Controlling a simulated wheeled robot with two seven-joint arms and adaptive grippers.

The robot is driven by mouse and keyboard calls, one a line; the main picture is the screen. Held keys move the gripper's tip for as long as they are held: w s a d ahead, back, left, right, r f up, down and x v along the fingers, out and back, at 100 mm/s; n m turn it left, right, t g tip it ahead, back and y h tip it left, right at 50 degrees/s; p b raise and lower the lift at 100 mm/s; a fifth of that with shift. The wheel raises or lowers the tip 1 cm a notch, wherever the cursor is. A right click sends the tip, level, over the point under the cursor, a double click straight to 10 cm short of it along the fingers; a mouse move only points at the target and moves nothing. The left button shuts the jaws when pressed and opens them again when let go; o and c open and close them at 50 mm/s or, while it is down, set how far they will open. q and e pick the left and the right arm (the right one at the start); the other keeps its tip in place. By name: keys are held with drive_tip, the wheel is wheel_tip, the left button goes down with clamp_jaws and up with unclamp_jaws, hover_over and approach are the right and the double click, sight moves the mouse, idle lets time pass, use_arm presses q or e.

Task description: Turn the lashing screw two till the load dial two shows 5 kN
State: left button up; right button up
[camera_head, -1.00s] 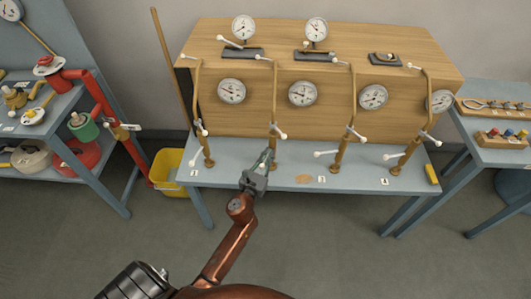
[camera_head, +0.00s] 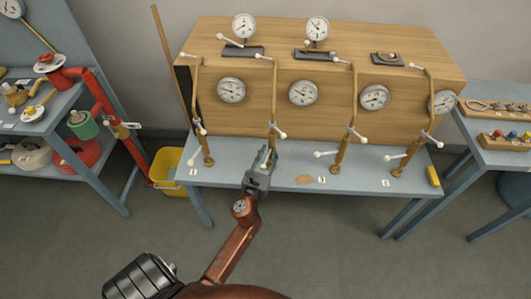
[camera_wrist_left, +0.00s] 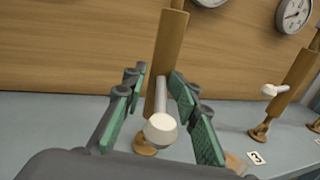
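The second lashing screw (camera_head: 273,116) is a brass column at the bench front, with a white-knobbed handle (camera_head: 279,134) across it. My left gripper (camera_head: 268,152) is in front of its lower part. In the left wrist view my gripper (camera_wrist_left: 158,80) is open, its green-padded fingers on either side of the screw's brass body (camera_wrist_left: 170,50) and white knob (camera_wrist_left: 160,130), with gaps visible. The dial right of this screw (camera_head: 303,93) appears to be load dial two; its reading is too small to tell. My right gripper is not in view.
Similar screws stand to the left (camera_head: 197,100) and right (camera_head: 350,105), with protruding white-knobbed handles. A yellow bin (camera_head: 166,170) stands left of the bench. A side table (camera_head: 500,155) is at the right. The floor before the bench is clear.

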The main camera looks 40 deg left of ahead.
sight(262, 169)
use_arm(q)
drive_tip(key=shift+s+d+f, duration=0.1)
drive_tip(key=shift+s, duration=0.15)
drive_tip(key=v, duration=0.7)
drive_tip(key=shift+r, duration=0.25)
